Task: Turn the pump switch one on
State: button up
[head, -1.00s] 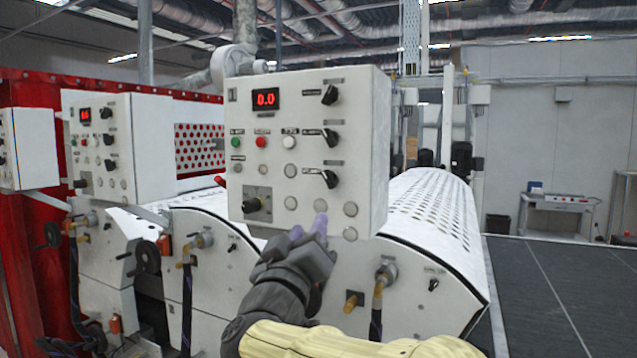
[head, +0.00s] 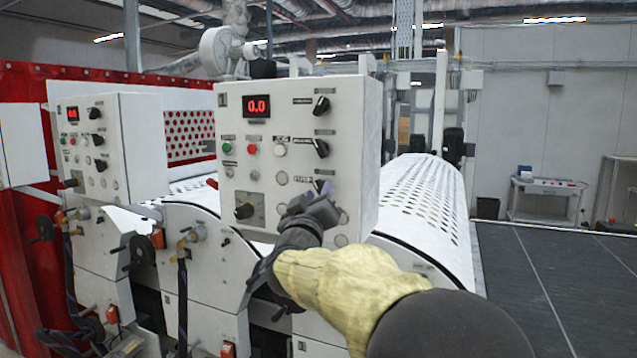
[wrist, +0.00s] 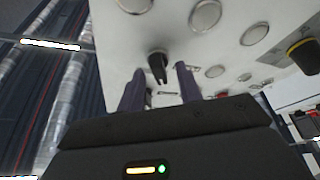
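The white control panel (head: 292,110) has a column of black rotary switches along its right side. The top switch (head: 321,105) and middle switch (head: 320,147) show in the head view. The lowest switch (head: 319,184) is partly hidden behind my gripper (head: 333,200). I cannot read which label says pump one. In the wrist view my gripper (wrist: 160,70) is open, with a purple-grey finger on each side of a black switch (wrist: 157,63). The switch sits between the fingertips; I cannot tell whether they touch it.
The panel also carries a red display (head: 257,106) reading 0.0, round buttons and a yellow-ringed knob (wrist: 303,55). Perforated rollers (head: 430,200) lie behind it. A second panel (head: 100,145) stands to the left.

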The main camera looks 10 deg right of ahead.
jog(key=shift+w+d+r, duration=0.2)
jog(key=shift+w+d, duration=0.1)
jog(key=shift+w, duration=0.25)
grip_shut()
